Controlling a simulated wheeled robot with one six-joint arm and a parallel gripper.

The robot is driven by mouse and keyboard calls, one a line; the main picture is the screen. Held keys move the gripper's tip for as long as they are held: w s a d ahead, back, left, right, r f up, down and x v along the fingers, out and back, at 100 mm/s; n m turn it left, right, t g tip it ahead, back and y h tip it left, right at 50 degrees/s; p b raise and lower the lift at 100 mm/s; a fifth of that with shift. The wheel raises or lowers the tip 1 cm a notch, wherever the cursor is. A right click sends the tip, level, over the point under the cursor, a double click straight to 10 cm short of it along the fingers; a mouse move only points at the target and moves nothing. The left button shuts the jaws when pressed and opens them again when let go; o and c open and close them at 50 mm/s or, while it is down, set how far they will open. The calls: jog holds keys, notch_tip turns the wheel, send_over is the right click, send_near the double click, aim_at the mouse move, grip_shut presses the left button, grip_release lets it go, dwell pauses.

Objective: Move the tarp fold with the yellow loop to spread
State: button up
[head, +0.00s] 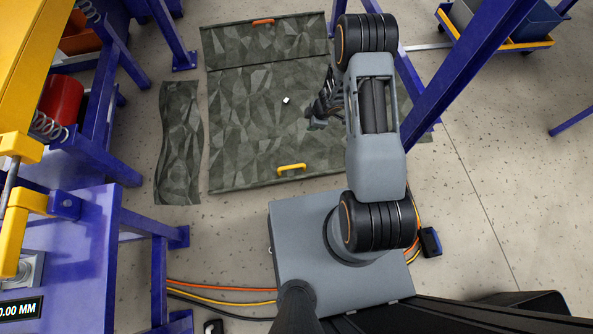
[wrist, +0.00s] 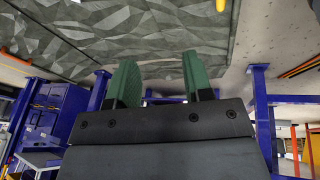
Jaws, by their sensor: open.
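A dark grey-green faceted tarp (head: 245,120) lies on the floor in the head view. A yellow loop (head: 291,169) sits at its near edge. An orange loop (head: 263,21) sits at its far edge, with a crease line across the tarp just below it. My gripper shows in the wrist view (wrist: 155,78) with two green fingers apart and nothing between them. The tarp fills the top of that view, with a yellow piece, likely the loop (wrist: 221,5), at its upper edge. In the head view my arm hides part of the tarp's right side.
A separate narrow tarp strip (head: 180,140) lies to the left. A small white object (head: 286,100) is on the tarp. Blue steel frames (head: 455,75) stand on both sides. Orange and yellow cables (head: 220,290) run along the floor at the front.

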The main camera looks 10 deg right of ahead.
aim_at(296, 165)
jog(key=s+a+f+g+b, duration=0.1)
jog(key=s+a+f+b, duration=0.1)
jog(key=f, duration=0.6)
jog(key=s+a+f+n+g+y+b, duration=0.1)
jog(key=s+a+f+b, duration=0.1)
jog(key=f, duration=0.6)
jog(key=s+a+f+n+b, duration=0.1)
jog(key=s+a+f+b, duration=0.1)
jog(key=f+b, duration=0.3)
jog(key=shift+a+f+g+y, duration=0.2)
jog(key=shift+a+f, duration=0.15)
jog(key=shift+f, duration=0.45)
jog(key=shift+a+f+g+y, duration=0.1)
jog(key=shift+a+f+g, duration=0.15)
jog(key=shift+f, duration=0.5)
grip_shut()
